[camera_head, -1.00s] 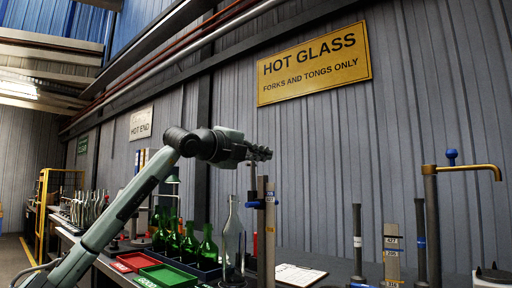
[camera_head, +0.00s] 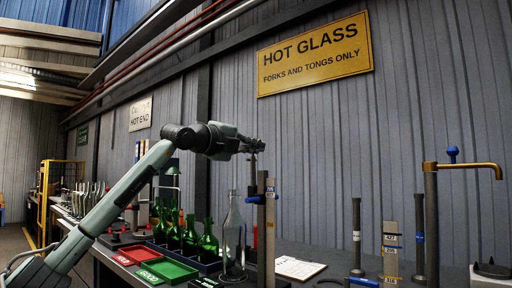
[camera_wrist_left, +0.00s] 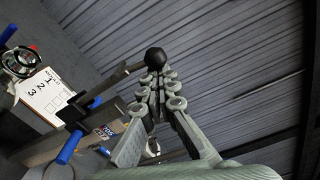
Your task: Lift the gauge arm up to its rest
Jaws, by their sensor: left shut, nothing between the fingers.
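My left gripper (camera_head: 258,147) reaches in from the left, above a gauge stand (camera_head: 266,235) with upright posts and a blue clamp (camera_head: 255,200). In the left wrist view the gripper (camera_wrist_left: 155,88) is shut and empty, its fingertips together. A black ball knob (camera_wrist_left: 155,57) shows just beyond the tips, at the end of a dark bar (camera_wrist_left: 112,79) that looks like the gauge arm. I cannot tell whether the tips touch the knob. In the head view a short dark rod (camera_head: 252,176) stands below the fingertips. My right gripper is out of view.
A clear bottle (camera_head: 233,232) stands left of the gauge stand, with green bottles (camera_head: 208,240) behind. Red (camera_head: 135,254) and green (camera_head: 168,269) trays lie at the front. A brass-armed post (camera_head: 430,225) and dark rods stand right. A white sheet (camera_head: 298,268) lies on the bench.

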